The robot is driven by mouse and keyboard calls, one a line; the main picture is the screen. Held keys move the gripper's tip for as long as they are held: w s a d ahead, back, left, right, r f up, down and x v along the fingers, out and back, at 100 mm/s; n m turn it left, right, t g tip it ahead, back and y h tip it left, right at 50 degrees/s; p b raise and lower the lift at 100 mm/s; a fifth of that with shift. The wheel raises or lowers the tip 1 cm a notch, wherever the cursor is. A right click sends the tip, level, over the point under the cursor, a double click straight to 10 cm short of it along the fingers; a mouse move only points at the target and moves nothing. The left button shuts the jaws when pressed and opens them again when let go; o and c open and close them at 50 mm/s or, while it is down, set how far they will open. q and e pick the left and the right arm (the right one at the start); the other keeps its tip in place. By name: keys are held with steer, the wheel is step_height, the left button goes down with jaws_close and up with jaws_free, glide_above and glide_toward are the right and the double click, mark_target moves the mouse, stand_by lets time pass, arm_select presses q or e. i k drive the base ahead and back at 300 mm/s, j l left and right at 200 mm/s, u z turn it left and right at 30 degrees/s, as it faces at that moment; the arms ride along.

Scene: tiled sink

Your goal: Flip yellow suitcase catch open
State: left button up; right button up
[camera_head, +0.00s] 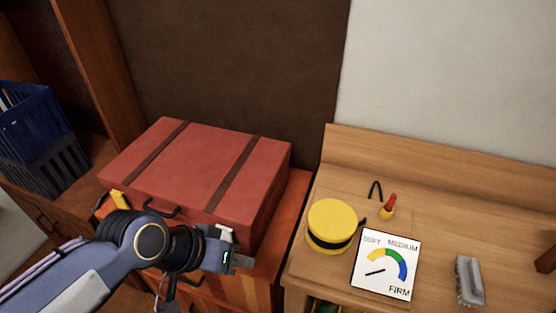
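A red suitcase (205,172) with two dark straps and a black handle (161,208) lies shut on a reddish-brown wooden stand at the left. A yellow catch (119,200) shows on its front face near the left end. My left gripper (240,262) is in front of the suitcase's right front part, to the right of and below the yellow catch, apart from it. My arm hides part of the suitcase front. The gripper is seen from the side, and whether its fingers are apart is unclear. My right gripper is not in view.
A blue basket (38,138) stands at the far left.

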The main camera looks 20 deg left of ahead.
mark_target(120, 200)
steer(key=u, duration=2.15)
steer(key=i+j+u, duration=0.15)
steer(key=i+j, duration=0.25)
steer(key=j, duration=0.2)
steer(key=i+j+u, duration=0.1)
steer(key=i+j, duration=0.3)
steer(key=j, duration=0.15)
